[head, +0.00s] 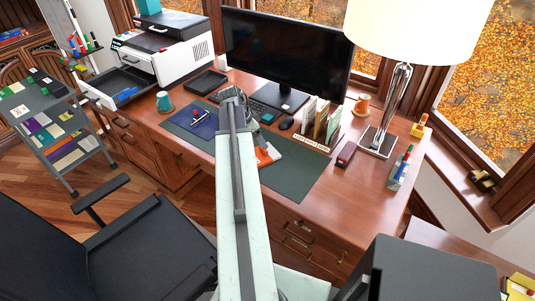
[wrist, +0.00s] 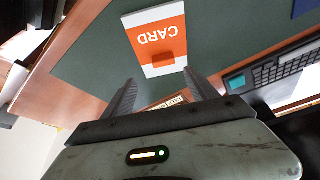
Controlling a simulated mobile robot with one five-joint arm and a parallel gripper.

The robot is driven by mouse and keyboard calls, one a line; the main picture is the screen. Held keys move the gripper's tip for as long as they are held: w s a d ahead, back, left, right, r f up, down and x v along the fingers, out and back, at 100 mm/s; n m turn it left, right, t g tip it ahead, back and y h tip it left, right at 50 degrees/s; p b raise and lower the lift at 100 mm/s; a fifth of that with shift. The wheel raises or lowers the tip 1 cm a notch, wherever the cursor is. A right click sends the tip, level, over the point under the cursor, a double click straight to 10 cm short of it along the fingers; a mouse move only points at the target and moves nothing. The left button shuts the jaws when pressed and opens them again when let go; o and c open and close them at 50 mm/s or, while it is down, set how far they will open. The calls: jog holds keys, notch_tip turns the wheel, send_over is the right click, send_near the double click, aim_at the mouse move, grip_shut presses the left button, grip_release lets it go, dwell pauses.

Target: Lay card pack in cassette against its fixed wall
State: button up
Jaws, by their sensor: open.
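The card pack (wrist: 156,38) is an orange and white flat box marked CARD, lying on the green desk mat (wrist: 95,60). In the head view the pack (head: 268,155) shows just right of my arm, which may hide part of it. My gripper (wrist: 160,78) is open and empty in the wrist view, its two fingers apart, with the pack showing beyond the tips. In the head view the gripper is largely hidden by my arm. The cassette (head: 103,96) looks to be the grey drawer pulled out of the white printer, with a blue piece (head: 126,95) inside. Its fixed wall cannot be told.
A monitor (head: 285,50), keyboard (wrist: 285,72) and card organizer (head: 318,130) stand around the mat. A teal mug (head: 164,101) and black tray (head: 205,83) are near the printer (head: 170,48). A lamp (head: 385,110) stands right; a chair (head: 145,240) is in front.

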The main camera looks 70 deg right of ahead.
aim_at(260, 154)
jog(key=b+x, duration=0.4)
jog(key=x, duration=0.1)
jog(key=b+x, duration=0.2)
jog(key=x, duration=0.1)
jog(key=shift+w+d+b, duration=0.15)
jog(key=shift+w+b, duration=0.15)
jog(key=shift+b, duration=0.05)
jog(key=shift+r, duration=0.25)
grip_shut()
jog(key=shift+r, duration=0.1)
